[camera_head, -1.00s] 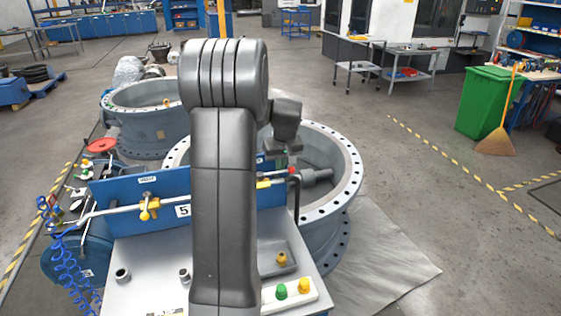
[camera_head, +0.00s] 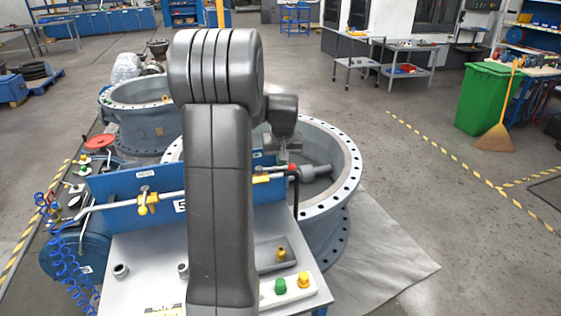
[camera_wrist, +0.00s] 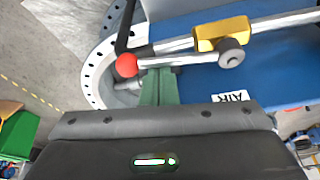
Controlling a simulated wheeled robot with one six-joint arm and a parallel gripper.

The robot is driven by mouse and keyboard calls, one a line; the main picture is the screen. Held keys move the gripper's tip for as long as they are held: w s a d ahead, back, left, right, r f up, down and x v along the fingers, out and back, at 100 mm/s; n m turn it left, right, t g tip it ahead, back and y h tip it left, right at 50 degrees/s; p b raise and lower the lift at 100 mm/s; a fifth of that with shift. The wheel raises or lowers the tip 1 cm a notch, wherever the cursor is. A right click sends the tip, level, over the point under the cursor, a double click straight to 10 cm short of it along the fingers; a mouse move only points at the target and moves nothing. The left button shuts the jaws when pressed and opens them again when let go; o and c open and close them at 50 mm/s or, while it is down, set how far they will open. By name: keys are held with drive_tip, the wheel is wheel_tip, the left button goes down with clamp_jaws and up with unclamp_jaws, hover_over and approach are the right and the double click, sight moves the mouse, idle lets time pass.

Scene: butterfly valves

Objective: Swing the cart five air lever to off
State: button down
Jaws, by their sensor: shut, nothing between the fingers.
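Cart five's blue panel (camera_head: 125,187) carries a pale pipe with a yellow valve fitting (camera_head: 147,203) at left; my arm hides most of the number plate. Further right is a red ball (camera_head: 292,167) with a thin black bar below it. In the wrist view, a yellow valve block (camera_wrist: 222,33) and the red ball (camera_wrist: 126,65) show above a white AIR label (camera_wrist: 230,97). The ball sits at the left end of the metal rod. My gripper (camera_wrist: 158,73) is shut and empty, its greenish fingers just below and right of the ball; contact is unclear. It also shows in the head view (camera_head: 283,150), partly hidden.
A large flanged ring (camera_head: 345,170) stands right behind the panel, close to my gripper. The cart top (camera_head: 145,255) holds green and yellow buttons (camera_head: 292,284). Blue coiled hose (camera_head: 68,265) hangs at left.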

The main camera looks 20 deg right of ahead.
drive_tip(key=s+m+b, duration=0.1)
drive_tip(key=s+m+h, duration=0.1)
drive_tip(key=m, duration=0.1)
drive_tip(key=shift+a+f+m+b, duration=0.2)
drive_tip(key=shift+a+m+b, duration=0.1)
drive_tip(key=shift+b, duration=0.1)
drive_tip(key=s+a+m+g+h+b, duration=0.1)
drive_tip(key=s+a+m+b, duration=0.3)
drive_tip(key=m, duration=0.5)
drive_tip(key=shift+s+a+r+m+g+h+b, duration=0.2)
drive_tip(key=shift+a+m+g+h+b, duration=0.15)
drive_tip(key=shift+a+g+b, duration=0.5)
